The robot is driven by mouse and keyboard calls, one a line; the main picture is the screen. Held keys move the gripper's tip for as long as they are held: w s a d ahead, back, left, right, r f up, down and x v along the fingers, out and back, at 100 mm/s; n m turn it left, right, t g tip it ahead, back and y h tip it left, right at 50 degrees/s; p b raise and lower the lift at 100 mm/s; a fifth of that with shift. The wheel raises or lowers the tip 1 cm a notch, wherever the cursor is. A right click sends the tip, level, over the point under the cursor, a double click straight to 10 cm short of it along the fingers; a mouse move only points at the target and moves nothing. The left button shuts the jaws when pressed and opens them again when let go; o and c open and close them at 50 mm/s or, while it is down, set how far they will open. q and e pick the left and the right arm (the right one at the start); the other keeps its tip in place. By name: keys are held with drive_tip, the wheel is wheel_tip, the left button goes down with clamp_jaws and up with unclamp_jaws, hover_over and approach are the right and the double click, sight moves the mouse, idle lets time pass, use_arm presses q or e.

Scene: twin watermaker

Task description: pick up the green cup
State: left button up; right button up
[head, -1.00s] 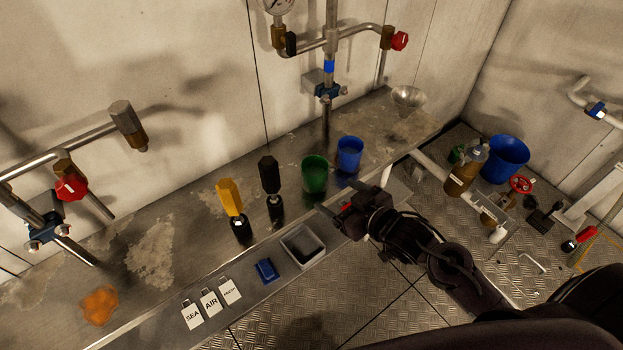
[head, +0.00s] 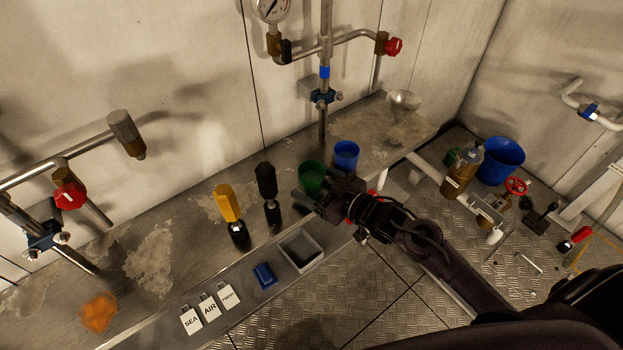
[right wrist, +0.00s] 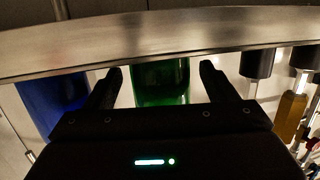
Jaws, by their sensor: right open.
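The green cup (head: 312,176) stands upright on the metal bench, just left of the blue cup (head: 346,155). My right gripper (head: 308,197) is at the near side of the green cup and hides its lower part in the head view. In the right wrist view the green cup (right wrist: 160,82) lies between the two open fingers of the right gripper (right wrist: 158,80), with a gap on each side. The blue cup (right wrist: 55,92) is outside the fingers on the left there. My left gripper is not in view.
A black-handled tool (head: 268,190) and a yellow-handled one (head: 229,210) stand left of the green cup. A grey bin (head: 300,248), a blue block (head: 264,275) and white tags (head: 209,307) lie along the front ledge. A funnel (head: 404,101) stands far right.

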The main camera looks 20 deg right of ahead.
drive_tip(key=shift+x, duration=0.75)
drive_tip(key=c, duration=1.1)
